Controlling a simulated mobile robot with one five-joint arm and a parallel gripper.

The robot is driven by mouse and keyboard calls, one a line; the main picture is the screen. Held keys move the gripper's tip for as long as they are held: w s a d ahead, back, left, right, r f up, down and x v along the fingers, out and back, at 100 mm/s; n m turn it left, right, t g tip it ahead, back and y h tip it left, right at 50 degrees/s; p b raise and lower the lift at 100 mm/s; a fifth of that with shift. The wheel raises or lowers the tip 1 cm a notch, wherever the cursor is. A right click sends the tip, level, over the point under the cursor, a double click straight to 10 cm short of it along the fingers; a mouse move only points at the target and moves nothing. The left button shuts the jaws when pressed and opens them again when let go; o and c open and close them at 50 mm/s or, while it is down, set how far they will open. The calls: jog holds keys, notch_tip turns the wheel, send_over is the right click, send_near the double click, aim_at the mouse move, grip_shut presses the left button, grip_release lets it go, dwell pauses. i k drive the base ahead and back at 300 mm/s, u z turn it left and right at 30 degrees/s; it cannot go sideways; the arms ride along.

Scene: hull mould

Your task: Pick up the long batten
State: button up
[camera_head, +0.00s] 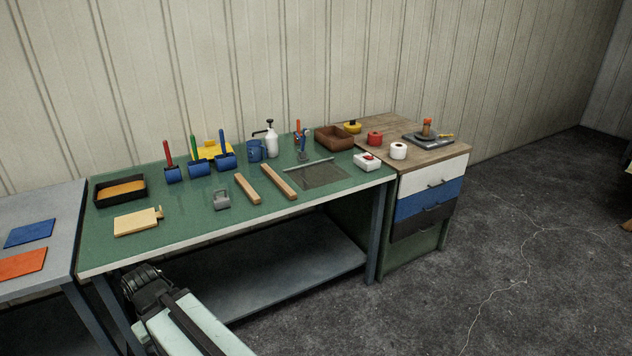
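Two plain wooden battens lie flat on the green workbench (335,187), side by side and roughly parallel, with a gap between them. The right one, the longer batten (279,182), runs from back left to front right. The shorter batten (247,188) is just left of it. Part of my arm shows at the lower left, in front of the bench, well apart from both battens. I cannot make out my gripper's fingers in this view.
A grey metal block (220,199) sits left of the shorter batten. A dark mat (325,175) with a thin rod is right of the longer one. Blue-based tools (199,168), a mug (256,150) and a spray bottle (271,142) stand behind. A drawer cabinet (430,200) adjoins the bench.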

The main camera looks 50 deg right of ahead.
aim_at(291, 195)
jog(key=z, duration=0.15)
jog(key=i, duration=1)
jog(key=u, duration=0.05)
